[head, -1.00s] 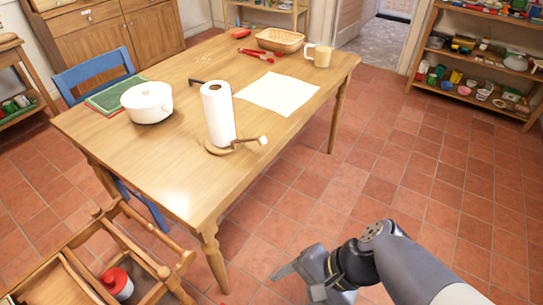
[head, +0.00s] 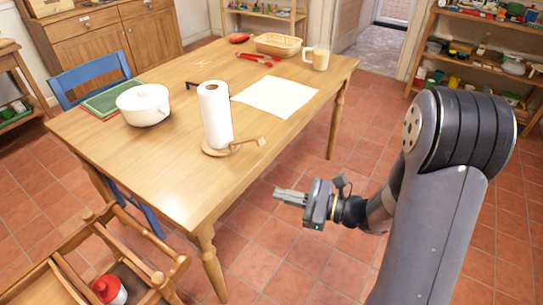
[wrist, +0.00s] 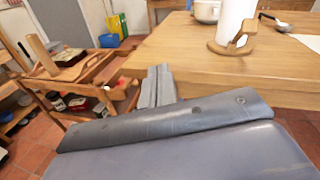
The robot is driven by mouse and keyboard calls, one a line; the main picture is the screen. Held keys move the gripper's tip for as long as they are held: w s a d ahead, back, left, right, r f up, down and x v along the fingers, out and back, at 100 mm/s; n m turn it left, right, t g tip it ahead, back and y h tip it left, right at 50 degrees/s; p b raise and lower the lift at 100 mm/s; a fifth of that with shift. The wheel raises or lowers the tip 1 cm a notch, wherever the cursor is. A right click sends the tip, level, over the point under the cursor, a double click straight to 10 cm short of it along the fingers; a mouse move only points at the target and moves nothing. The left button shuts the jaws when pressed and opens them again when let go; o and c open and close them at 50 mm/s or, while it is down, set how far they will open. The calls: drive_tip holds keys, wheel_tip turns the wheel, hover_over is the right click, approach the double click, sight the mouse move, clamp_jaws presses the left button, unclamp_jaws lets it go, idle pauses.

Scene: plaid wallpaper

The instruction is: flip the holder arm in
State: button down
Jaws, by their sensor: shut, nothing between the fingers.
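The paper towel holder stands on the table, with a round wooden base (head: 213,151) and an upright white roll (head: 215,115). Its wooden holder arm (head: 248,143) sticks out to the right of the roll, low over the tabletop, with a small block at its end. In the wrist view the roll (wrist: 235,18) and base (wrist: 225,48) show at the top right, with the arm (wrist: 248,27) beside the roll. My gripper (head: 277,194) is shut and empty, off the table's right edge, apart from the holder. Its fingers also show in the wrist view (wrist: 158,70).
The wooden table (head: 165,170) also carries a white pot (head: 143,105), a white sheet (head: 275,96), red-handled tool (head: 258,57), basket (head: 278,44) and mug (head: 321,60). A wooden cart (head: 75,265) stands at lower left. Tiled floor right of the table is free.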

drive_tip(key=w+d+f+m+t+b, duration=0.1)
drive_tip(key=w+d+f+m+t, duration=0.4)
drive_tip(key=w+f+m+t, duration=0.1)
drive_tip(key=w+t, duration=0.1)
drive_tip(key=w, duration=0.1)
drive_tip(key=shift+w+d+h, duration=0.3)
drive_tip(key=shift+w+d, duration=0.1)
drive_tip(key=r+p+x, duration=0.1)
drive_tip(key=r+x, duration=0.1)
drive_tip(key=x, duration=1.1)
drive_tip(key=shift+s+d+r, duration=0.2)
drive_tip(key=shift+r, duration=0.2)
drive_tip(key=shift+r+p, duration=0.15)
drive_tip(key=shift+p, duration=0.15)
